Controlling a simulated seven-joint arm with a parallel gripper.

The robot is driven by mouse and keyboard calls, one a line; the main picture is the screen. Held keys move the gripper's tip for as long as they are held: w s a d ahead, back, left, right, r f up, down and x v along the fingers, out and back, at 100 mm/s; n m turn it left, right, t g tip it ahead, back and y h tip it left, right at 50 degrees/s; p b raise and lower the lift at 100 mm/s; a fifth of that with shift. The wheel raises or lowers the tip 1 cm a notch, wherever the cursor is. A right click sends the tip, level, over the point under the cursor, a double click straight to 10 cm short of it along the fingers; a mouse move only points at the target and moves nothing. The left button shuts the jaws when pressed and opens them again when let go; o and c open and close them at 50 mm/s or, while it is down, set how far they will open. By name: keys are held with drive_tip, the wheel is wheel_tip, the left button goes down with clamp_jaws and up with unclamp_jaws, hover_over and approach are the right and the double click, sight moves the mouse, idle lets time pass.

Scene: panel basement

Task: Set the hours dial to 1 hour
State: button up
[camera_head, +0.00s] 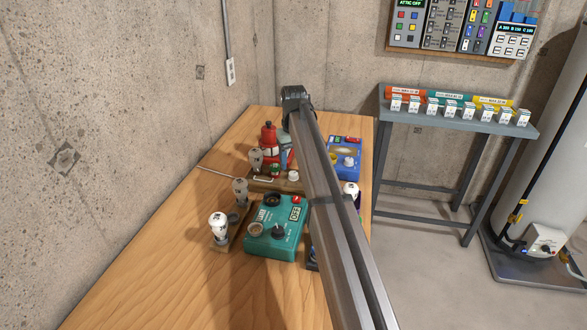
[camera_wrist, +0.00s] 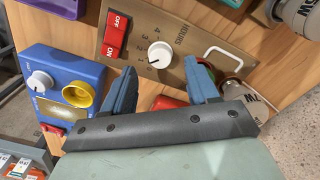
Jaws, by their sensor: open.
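The hours dial (camera_wrist: 160,54) is a white round knob on a brown metal panel (camera_wrist: 190,42), with "HOURS" printed beside it. The dial also shows in the head view (camera_head: 293,176), small, at the right end of the panel. My gripper (camera_wrist: 160,65) is open and empty. Its two blue fingers lie to either side of the dial in the picture, with no visible contact; the height gap is unclear. My arm hides part of the table in the head view.
A red ON/OFF switch (camera_wrist: 115,35) and a white handle (camera_wrist: 222,56) share the panel. A blue box (camera_wrist: 62,85) with a knob stands beside it. A teal box (camera_head: 273,245), a red bottle-shaped object (camera_head: 268,140) and lamps crowd the wooden table (camera_head: 150,265).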

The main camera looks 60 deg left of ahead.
sight(294, 173)
wheel_tip(294, 173, up, 10)
drive_tip(key=shift+f, duration=0.15)
idle(0.7)
